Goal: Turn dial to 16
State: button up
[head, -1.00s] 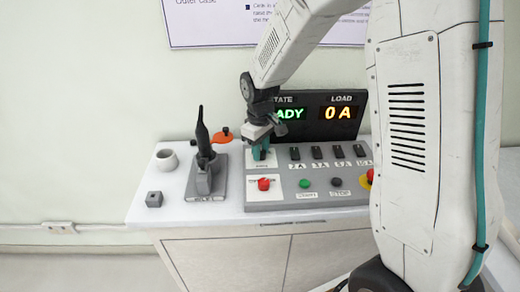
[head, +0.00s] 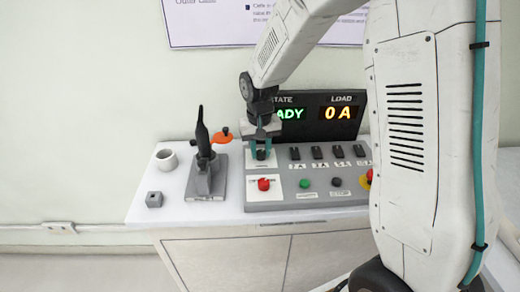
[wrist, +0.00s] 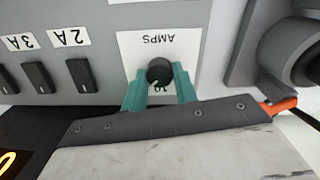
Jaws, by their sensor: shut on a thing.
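The dial (head: 261,155) is a small round black knob at the left end of the grey control panel. In the wrist view the dial (wrist: 159,71) sits on a white plate marked AMPS, with a number that looks like 10 beside it. My gripper (head: 262,149) is over the dial from above. In the wrist view its teal fingers (wrist: 160,82) lie on both sides of the knob, shut on it. The gripper hides part of the plate's scale, and I cannot read where the dial points.
A display (head: 318,117) behind the panel reads 0 A under LOAD. Several black switches (head: 317,152) stand right of the dial. A red button (head: 263,184) and a green button (head: 304,183) are in front.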

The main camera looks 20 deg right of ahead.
aim_at(260, 152)
dwell(0.3)
jog(key=o, duration=1)
jog(key=shift+c, duration=0.2)
notch_tip(260, 152, up, 8)
jog(key=shift+a+f, duration=0.1)
